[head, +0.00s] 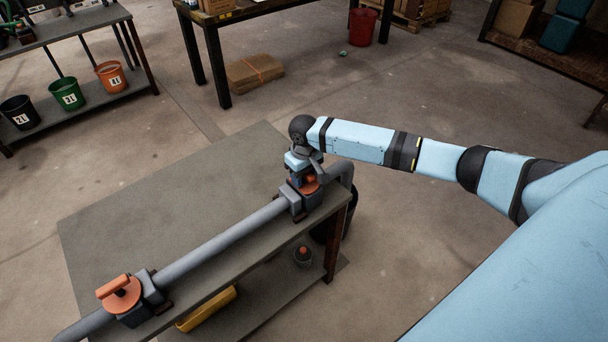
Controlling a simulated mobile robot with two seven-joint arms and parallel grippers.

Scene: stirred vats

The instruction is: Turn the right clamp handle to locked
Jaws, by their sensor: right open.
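A grey pipe (222,240) runs along the front edge of a grey table, with two clamps on it. The right clamp (291,202) is near the table's right corner. Its orange handle (310,185) is partly hidden by my right gripper (305,177), which points down right over it. The fingers are small here, and I cannot tell whether they touch the handle. The left clamp (137,309) has an orange round top with an orange handle (113,287) across it. My left gripper is not in view.
The grey table (160,210) is bare behind the pipe. Its lower shelf holds a yellow tray (208,308) and a small pot (302,256). A dark bin (346,215) stands beyond the right end. Numbered buckets (68,95) sit on a shelf at the back left.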

